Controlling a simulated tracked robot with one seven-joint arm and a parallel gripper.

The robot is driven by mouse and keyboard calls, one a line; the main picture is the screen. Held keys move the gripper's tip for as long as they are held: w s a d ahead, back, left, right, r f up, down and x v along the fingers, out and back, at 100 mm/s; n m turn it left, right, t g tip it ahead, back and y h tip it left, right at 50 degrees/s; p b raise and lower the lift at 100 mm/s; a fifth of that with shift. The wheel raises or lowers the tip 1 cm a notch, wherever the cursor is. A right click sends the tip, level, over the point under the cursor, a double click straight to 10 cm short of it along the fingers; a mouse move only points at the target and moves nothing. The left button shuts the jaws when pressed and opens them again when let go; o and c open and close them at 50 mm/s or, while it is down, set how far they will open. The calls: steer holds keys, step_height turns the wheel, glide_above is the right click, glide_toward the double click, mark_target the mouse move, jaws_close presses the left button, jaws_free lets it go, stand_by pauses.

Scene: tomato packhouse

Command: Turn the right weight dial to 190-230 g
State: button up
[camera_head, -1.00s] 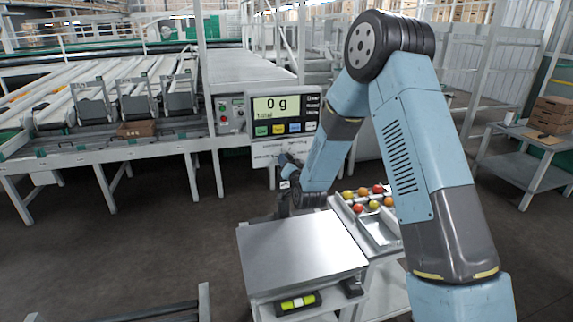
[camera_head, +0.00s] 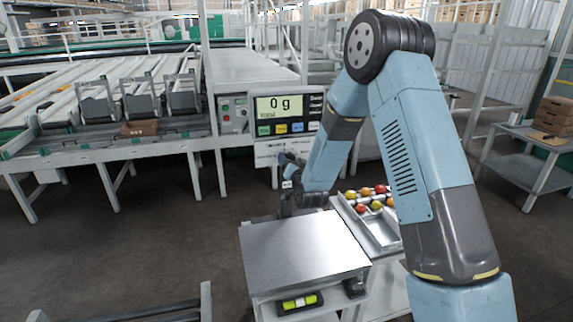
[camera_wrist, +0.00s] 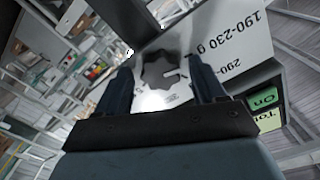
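A dark lobed dial (camera_wrist: 158,70) sits on a white panel (camera_wrist: 225,38) in the wrist view. The print "190-230 g" (camera_wrist: 228,35) is to its right, with a partly cut-off "290-" label below that. A short pale mark shows at the dial's right side; its exact setting cannot be told. My gripper (camera_wrist: 160,80) is open, with one finger on each side of the dial and visible gaps to it. In the head view my gripper (camera_head: 287,188) is below the scale display (camera_head: 279,106), which reads 0 g; the dial cannot be made out there.
A bare metal weighing plate (camera_head: 303,252) is in front, with a level vial below it. A tray (camera_head: 377,238) with several tomatoes stands to its right, partly behind my arm. Roller conveyors (camera_head: 75,95) are at the left and a side table (camera_head: 520,172) at the right.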

steer(key=v, duration=1.3)
steer(key=shift+s+d, duration=0.15)
steer(key=shift+s, duration=0.2)
